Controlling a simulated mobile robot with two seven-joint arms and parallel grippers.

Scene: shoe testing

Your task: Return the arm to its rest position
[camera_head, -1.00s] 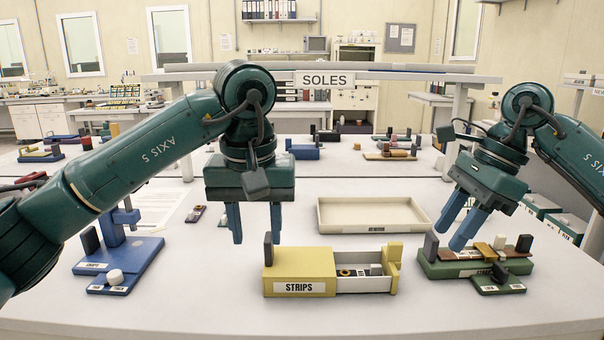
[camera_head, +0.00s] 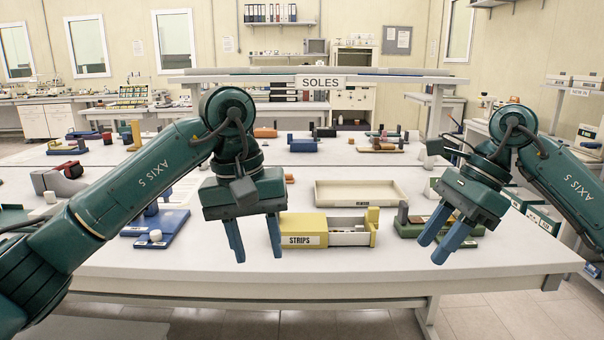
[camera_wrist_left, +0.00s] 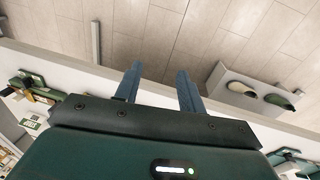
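My left gripper (camera_head: 256,240) hangs in front of the table at the left of the yellow strips box (camera_head: 303,229). Its two blue fingers are apart with nothing between them. My right gripper (camera_head: 447,245) hangs near the table's front edge, in front of the green fixture (camera_head: 408,228). Its blue fingers are apart and empty. Both arms are bent at the elbow and clear of the things on the table.
The white table (camera_head: 350,262) carries a beige tray (camera_head: 340,182) at the middle and a blue fixture (camera_head: 165,228) at the left, partly behind my left arm. The SOLES shelf (camera_head: 380,78) spans the back.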

